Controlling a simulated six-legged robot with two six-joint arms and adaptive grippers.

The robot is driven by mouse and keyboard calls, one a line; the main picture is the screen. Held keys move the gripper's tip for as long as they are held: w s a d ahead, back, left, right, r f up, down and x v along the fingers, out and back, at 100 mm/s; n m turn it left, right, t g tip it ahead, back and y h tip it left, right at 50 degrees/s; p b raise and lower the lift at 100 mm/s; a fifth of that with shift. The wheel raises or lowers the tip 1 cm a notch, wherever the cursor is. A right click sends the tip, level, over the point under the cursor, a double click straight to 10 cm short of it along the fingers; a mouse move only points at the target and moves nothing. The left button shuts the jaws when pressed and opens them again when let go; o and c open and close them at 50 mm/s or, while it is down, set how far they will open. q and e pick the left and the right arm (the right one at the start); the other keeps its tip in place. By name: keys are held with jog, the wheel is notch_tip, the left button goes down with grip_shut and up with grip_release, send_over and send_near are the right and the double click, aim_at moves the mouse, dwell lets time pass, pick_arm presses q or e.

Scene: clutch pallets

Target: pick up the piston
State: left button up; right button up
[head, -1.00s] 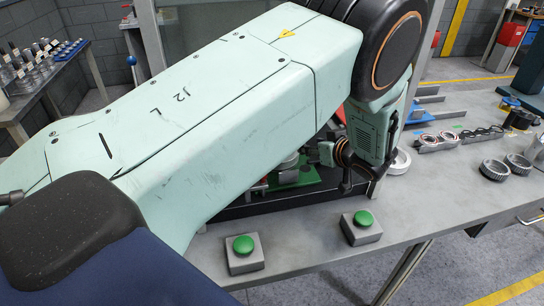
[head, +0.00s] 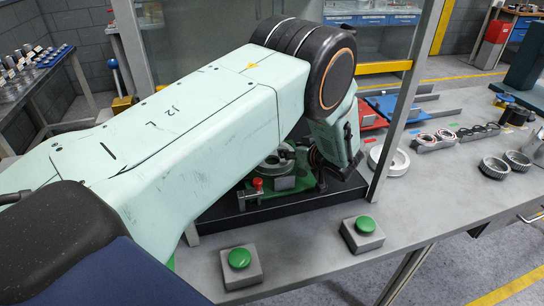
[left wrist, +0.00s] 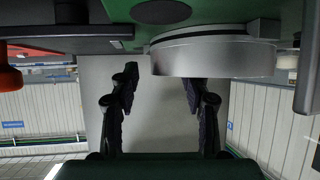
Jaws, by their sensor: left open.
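A silver round metal part, which may be the piston, sits in the green fixture in the head view (head: 268,166), partly hidden by my left arm. In the left wrist view, a wide silver disc (left wrist: 213,56) shows upside down at the top, against the green plate. My left gripper (left wrist: 160,92) is open, its two dark fingers apart with nothing between them. One fingertip is close to the disc's edge; I cannot tell whether it touches. In the head view the left gripper (head: 303,168) is at the fixture, largely hidden by its own wrist. My right gripper is not in view.
A red knob (head: 257,184) stands at the fixture's front. Two green push buttons (head: 239,258) (head: 365,224) sit on the table's front. A pale ring (head: 389,161), gear rings (head: 495,169) and trays of parts lie to the right. A frame post (head: 399,110) stands beside my arm.

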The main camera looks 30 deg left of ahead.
pick_arm(q)
jog(key=shift+w+a+f, duration=0.15)
jog(key=shift+a+f, duration=0.2)
jog(key=shift+a, duration=0.25)
jog(key=shift+d+r, duration=0.15)
jog(key=shift+d, duration=0.2)
jog(key=shift+c, duration=0.5)
jog(key=shift+a, duration=0.35)
jog(key=c, duration=0.6)
jog(key=shift+d, duration=0.25)
grip_shut()
jog(key=shift+w, duration=0.1)
jog(key=shift+a, duration=0.15)
